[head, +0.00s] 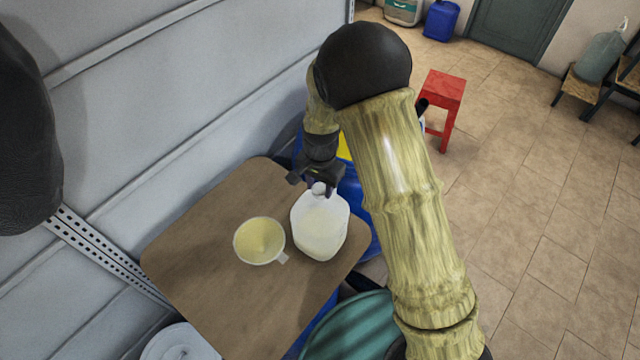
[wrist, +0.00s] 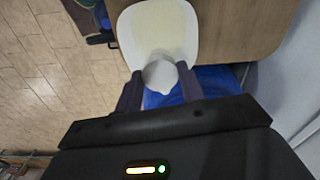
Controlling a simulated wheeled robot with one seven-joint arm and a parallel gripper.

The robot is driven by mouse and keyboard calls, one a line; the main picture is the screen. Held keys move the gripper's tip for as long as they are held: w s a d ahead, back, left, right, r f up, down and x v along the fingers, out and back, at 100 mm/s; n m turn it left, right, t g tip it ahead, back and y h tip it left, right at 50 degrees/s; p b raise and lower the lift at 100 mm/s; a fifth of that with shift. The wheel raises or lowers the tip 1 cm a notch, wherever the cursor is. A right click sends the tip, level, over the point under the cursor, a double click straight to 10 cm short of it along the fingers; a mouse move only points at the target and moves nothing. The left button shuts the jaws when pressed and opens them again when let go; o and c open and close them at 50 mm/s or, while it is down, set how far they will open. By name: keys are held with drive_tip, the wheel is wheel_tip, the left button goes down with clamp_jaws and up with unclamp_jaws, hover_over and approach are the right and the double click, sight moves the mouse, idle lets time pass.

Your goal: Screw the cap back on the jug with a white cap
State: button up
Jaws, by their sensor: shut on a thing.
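The jug (head: 319,228) is translucent white with pale liquid in it and stands upright at the right part of the brown board. Its white cap (head: 319,188) is at the top of the neck, between the fingers of my gripper (head: 322,186). In the wrist view my gripper (wrist: 160,90) has a dark finger on each side of the white cap (wrist: 160,72), and the jug (wrist: 150,28) is just beyond it. My gripper is shut on the cap. The cap hides the neck, so I cannot tell whether it is seated on the threads.
A teal drum (head: 350,325) is in front. A grey ribbed wall (head: 180,90) runs along the left. A red stool (head: 444,90) stands farther off.

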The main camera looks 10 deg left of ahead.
drive_tip(key=m+p, duration=0.1)
drive_tip(key=m, duration=0.3)
drive_tip(key=shift+s+p, duration=0.1)
drive_tip(key=shift+p, duration=0.3)
drive_tip(key=shift+f+m, duration=0.15)
drive_tip(key=shift+m, duration=0.45)
drive_tip(key=o, duration=0.9)
drive_tip(key=shift+r+p, duration=0.2)
drive_tip(key=shift+p, duration=0.15)
drive_tip(key=n+b, duration=0.1)
drive_tip(key=n, duration=0.3)
drive_tip(key=shift+n, duration=0.9)
